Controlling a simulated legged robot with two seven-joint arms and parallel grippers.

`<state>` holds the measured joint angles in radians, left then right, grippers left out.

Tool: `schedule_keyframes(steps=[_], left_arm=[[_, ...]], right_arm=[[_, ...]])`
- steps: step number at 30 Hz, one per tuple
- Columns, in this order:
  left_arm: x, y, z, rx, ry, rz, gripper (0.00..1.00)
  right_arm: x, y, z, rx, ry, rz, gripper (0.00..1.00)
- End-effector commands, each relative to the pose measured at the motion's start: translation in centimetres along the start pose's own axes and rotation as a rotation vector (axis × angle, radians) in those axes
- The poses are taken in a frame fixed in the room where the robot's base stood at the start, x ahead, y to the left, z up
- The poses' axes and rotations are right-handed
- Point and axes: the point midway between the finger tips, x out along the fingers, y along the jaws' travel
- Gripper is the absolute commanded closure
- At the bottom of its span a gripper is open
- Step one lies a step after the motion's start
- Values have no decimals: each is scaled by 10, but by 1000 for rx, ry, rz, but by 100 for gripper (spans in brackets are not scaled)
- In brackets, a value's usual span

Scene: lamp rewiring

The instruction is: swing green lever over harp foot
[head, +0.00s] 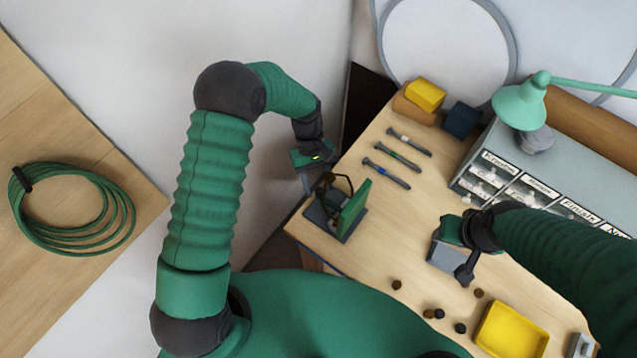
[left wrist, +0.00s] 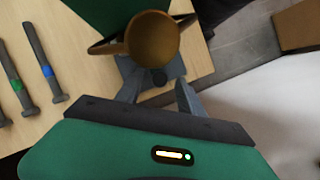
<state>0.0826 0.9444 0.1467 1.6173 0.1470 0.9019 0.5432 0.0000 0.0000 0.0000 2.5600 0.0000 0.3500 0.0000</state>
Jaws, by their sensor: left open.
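A green upright plate (head: 353,209), apparently the green lever, stands on a dark grey base (head: 327,222) at the table's left corner. A thin dark looped frame (head: 343,180), perhaps the harp, rises beside it; its foot is hard to make out. My left gripper (head: 306,180) is open and empty at the left of this fixture, apart from the plate. In the left wrist view, its two fingers (left wrist: 158,94) point toward the grey base, with a round bronze part (left wrist: 152,38) and green surface (left wrist: 103,14) beyond. My right gripper (head: 458,232) is at a grey block (head: 445,258); its jaws are unclear.
Several banded tools (head: 397,158) lie behind the fixture. A labelled drawer cabinet (head: 545,165) and mint lamp (head: 520,105) stand at the right. A yellow tray (head: 511,331) and small dark knobs lie at the front. Free wood lies between fixture and grey block.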

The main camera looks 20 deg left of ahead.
Motion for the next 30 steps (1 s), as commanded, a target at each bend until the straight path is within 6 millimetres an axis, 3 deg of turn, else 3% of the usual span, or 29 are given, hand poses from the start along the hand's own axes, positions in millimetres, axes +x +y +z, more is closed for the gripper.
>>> schedule_keyframes(steps=[5, 8, 21, 25, 30], left_arm=[[-3, 0, 0, 1, 0, 1, 55], [-16, 1, -2, 1, 3, 2, 55], [-136, 1, -4, 0, 3, 2, 55], [-158, 1, -4, 0, 0, 1, 55], [-168, 0, -2, 0, -2, -1, 55]], right_arm=[[2, 0, 0, 0, 0, 0, 58], [8, 0, 2, 0, 0, 0, 58], [38, 0, 9, 0, 0, 0, 58], [40, 0, 9, 0, 0, 0, 58], [40, 0, 10, 0, 0, 0, 58]])
